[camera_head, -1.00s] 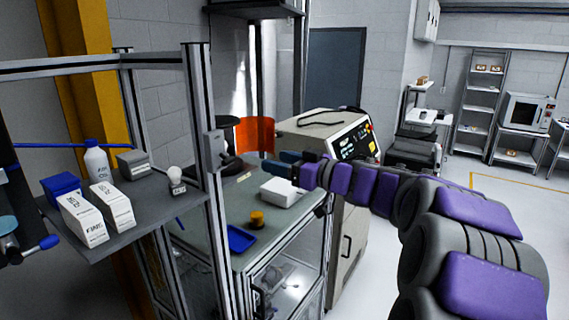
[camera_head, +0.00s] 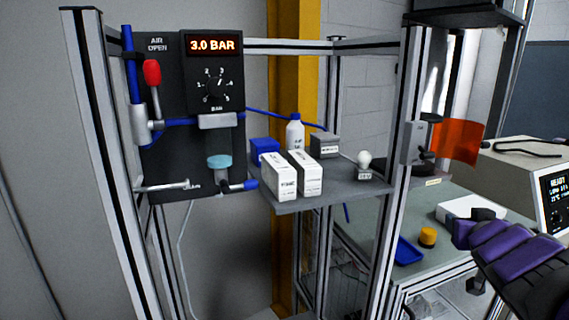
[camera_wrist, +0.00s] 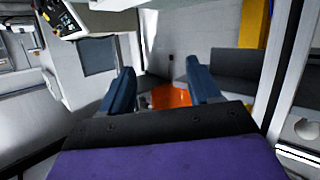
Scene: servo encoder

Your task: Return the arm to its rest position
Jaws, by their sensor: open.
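My gripper (camera_wrist: 158,82) shows in the wrist view as two dark blue fingers standing apart, with nothing held between them. An orange panel (camera_wrist: 170,97) shows beyond the gap between the fingers. In the head view my purple and black arm reaches in from the lower right edge, in front of the green-topped bench. The fingers cannot be made out clearly there.
A control panel (camera_head: 212,110) reading 3.0 BAR stands at left. A grey shelf (camera_head: 335,190) holds white boxes, a bottle and a bulb. The bench (camera_head: 370,240) carries a blue tray (camera_head: 408,251) and yellow knob (camera_head: 428,237). Metal posts (camera_head: 405,150) frame it.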

